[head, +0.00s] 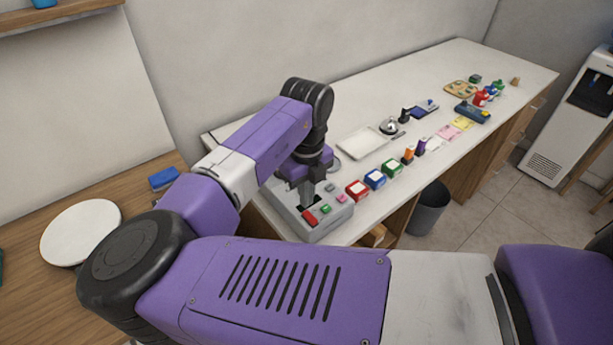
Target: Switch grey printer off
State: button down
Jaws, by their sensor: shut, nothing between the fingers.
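The grey printer (330,227) is a low grey box on the near left end of the white counter. Its top has a red button (310,217), a green button (325,209) and a few smaller buttons behind them. A dark slot shows on its top, left of the buttons. My gripper (307,203) points down over the printer, shut and empty, close to the red and green buttons. I cannot tell whether the fingertips touch the printer. My gripper and arm hide part of the printer's top and back.
Red, blue and green boxes (375,179) stand in a row right of the printer. A white tray (362,142) and a bell (389,126) lie farther back. A grey bin (429,208) stands on the floor.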

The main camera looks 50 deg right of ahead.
aim_at(307, 214)
jog(key=shift+f+p, duration=0.3)
jog(key=shift+f, duration=1.4)
jog(key=shift+f, duration=0.2)
jog(key=shift+s, duration=0.15)
jog(key=shift+s+a+r, duration=0.2)
jog(key=shift+s+r, duration=0.05)
jog(key=shift+s, duration=0.3)
jog(key=shift+r+p, duration=0.1)
jog(key=shift+p, duration=0.2)
